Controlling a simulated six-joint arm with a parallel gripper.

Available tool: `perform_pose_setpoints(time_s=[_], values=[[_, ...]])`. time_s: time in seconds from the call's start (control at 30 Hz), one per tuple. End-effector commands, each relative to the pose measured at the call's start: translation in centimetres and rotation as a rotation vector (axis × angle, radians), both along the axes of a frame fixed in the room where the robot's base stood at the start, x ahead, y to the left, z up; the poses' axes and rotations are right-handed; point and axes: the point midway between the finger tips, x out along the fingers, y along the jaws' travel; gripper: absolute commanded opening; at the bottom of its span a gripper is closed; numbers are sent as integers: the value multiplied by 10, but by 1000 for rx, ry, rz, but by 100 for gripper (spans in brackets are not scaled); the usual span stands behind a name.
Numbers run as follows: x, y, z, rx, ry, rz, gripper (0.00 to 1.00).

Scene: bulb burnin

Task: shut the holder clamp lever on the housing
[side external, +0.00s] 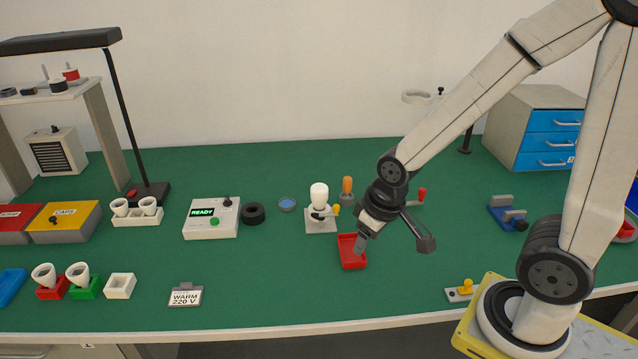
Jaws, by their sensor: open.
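A white bulb-shaped housing (319,195) stands upright in a holder on a light grey base plate (321,227) near the middle of the green table. A small lever with a yellow knob (336,210) sits at the holder's right side; at this size I cannot tell whether it is shut. My gripper (394,244) is open, its fingers spread wide and nothing between them. It is to the right of the holder and apart from it. Its left finger overlaps a red tray (351,256) in the picture; I cannot tell whether they touch.
An orange-handled tool (347,188) stands just behind the holder. A red-knobbed lever (422,194) shows behind my gripper. A yellow-knobbed fixture (461,290) is near the front edge, and a blue vise (508,215) at right. A READY box (211,218) is at left.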

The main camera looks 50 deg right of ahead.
Motion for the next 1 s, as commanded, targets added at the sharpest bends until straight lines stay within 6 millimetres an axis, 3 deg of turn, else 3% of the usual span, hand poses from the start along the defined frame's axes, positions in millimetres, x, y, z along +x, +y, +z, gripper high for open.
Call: perform_pose_setpoints(time_s=[0.07, 0.37, 0.67, 1.0], values=[[0, 0, 0, 0, 0, 0, 64], [18, -6, 1, -5, 12, -2, 64], [80, -37, -1, -16, 63, -7, 64], [151, -93, -18, -21, 131, -6, 64]])
